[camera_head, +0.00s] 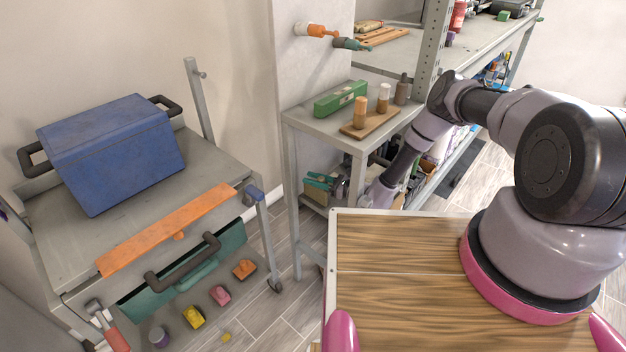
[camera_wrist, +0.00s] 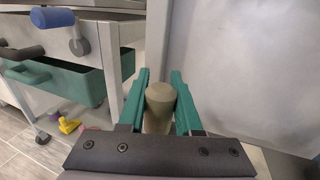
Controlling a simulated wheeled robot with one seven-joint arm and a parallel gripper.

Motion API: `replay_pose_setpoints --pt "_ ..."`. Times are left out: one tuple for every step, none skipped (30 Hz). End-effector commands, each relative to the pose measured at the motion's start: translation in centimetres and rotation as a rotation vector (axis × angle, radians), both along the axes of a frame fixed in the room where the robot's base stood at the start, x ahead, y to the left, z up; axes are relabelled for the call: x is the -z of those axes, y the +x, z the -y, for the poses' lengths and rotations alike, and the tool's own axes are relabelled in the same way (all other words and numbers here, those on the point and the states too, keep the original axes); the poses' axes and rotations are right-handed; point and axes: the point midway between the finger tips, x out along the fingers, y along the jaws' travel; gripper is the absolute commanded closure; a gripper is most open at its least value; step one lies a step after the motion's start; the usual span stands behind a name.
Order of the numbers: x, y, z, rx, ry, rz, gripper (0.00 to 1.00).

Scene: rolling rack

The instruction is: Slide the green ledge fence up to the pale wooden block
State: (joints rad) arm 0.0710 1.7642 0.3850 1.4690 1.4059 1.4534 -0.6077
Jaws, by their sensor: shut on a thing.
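My gripper (camera_wrist: 160,80) has its two green fingers on either side of an upright olive-brown cylinder (camera_wrist: 160,106) and is shut on it. What the cylinder is attached to is hidden behind the dark gripper body. In the head view, my gripper (camera_head: 320,181) shows green below the top of the small grey table, partly hidden by the table. I cannot surely pick out the green ledge fence or the pale wooden block in either view.
A grey cart (camera_head: 60,240) carries a blue box (camera_head: 110,150) and an orange strip (camera_head: 170,228). Its green drawer (camera_head: 140,301) stands open, also in the wrist view (camera_wrist: 60,82). The small table (camera_head: 305,117) bears a green box (camera_head: 340,98) and a board with cylinders.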

Motion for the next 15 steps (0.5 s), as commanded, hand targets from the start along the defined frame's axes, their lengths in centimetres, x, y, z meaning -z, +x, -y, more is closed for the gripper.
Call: replay_pose_setpoints --pt "0.0 0.0 0.0 0.0 0.0 0.0 1.0" --pt "0.0 0.0 0.0 0.0 0.0 0.0 1.0" --pt "0.0 0.0 0.0 0.0 -0.001 0.0 1.0" --pt "0.0 0.0 0.0 0.0 -0.001 0.0 1.0" --pt "0.0 0.0 0.0 0.0 0.0 0.0 1.0" --pt "0.0 0.1 0.1 0.0 0.0 0.0 1.0" --pt "0.0 0.3 0.2 0.001 0.0 0.001 1.0" --pt "0.0 0.6 0.4 0.002 0.0 0.001 1.0" --pt "0.0 1.1 0.8 0.003 -0.001 0.002 1.0" --pt "0.0 1.6 1.2 0.003 0.0 0.004 1.0" --pt "0.0 2.1 1.6 0.003 0.0 0.003 1.0" --pt "0.0 3.0 2.3 0.004 -0.001 0.005 1.0" --pt "0.0 3.6 2.8 0.004 -0.001 0.005 1.0" --pt "0.0 4.2 3.2 0.004 -0.002 0.005 1.0" --pt "0.1 4.9 3.8 0.004 -0.002 0.005 1.0"
